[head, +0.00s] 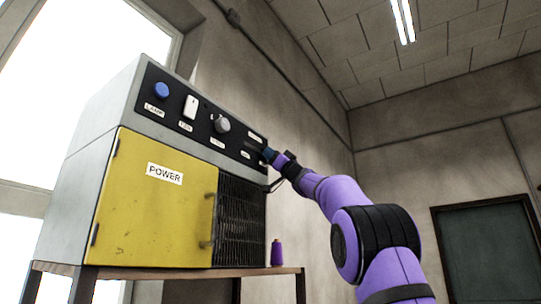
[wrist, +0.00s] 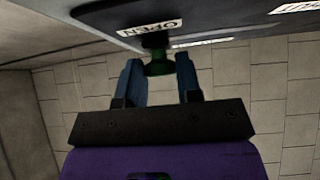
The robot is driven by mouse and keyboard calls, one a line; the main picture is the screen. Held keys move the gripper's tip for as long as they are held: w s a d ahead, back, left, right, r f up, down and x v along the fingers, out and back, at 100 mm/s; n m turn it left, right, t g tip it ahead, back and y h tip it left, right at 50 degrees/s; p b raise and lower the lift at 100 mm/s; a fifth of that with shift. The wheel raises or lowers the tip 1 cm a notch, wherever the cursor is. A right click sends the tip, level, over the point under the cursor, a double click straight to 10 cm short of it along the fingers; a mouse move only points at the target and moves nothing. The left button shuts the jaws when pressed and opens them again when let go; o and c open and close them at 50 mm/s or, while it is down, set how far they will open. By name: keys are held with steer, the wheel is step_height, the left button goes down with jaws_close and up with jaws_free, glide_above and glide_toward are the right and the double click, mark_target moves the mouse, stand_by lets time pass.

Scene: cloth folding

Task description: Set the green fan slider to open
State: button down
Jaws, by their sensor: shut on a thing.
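The green fan slider (wrist: 158,66) shows in the wrist view as a small green knob on a dark stem. A white label reading OPEN (wrist: 150,28), upside down in that view, sits on the dark panel right by the knob. My gripper (wrist: 159,72) has a blue finger on each side of the knob and is shut on it. In the head view my gripper (head: 268,155) is at the right end of the control panel (head: 205,122). The slider and most of its slot are hidden behind the gripper there.
The panel also carries a blue button (head: 162,90), a white switch (head: 190,106) and a grey dial (head: 222,124). Below are a yellow door (head: 150,215) marked POWER and a dark grille (head: 240,222). A purple bottle-like thing (head: 277,254) stands on the table (head: 290,271).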

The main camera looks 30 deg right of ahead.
steer(key=c, duration=0.8)
jaws_free()
steer(key=shift+d, duration=0.15)
steer(key=shift+v, duration=5.35)
steer(key=shift+f+m+h, duration=0.1)
steer(key=shift+m+h, duration=0.2)
steer(key=shift+h, duration=0.2)
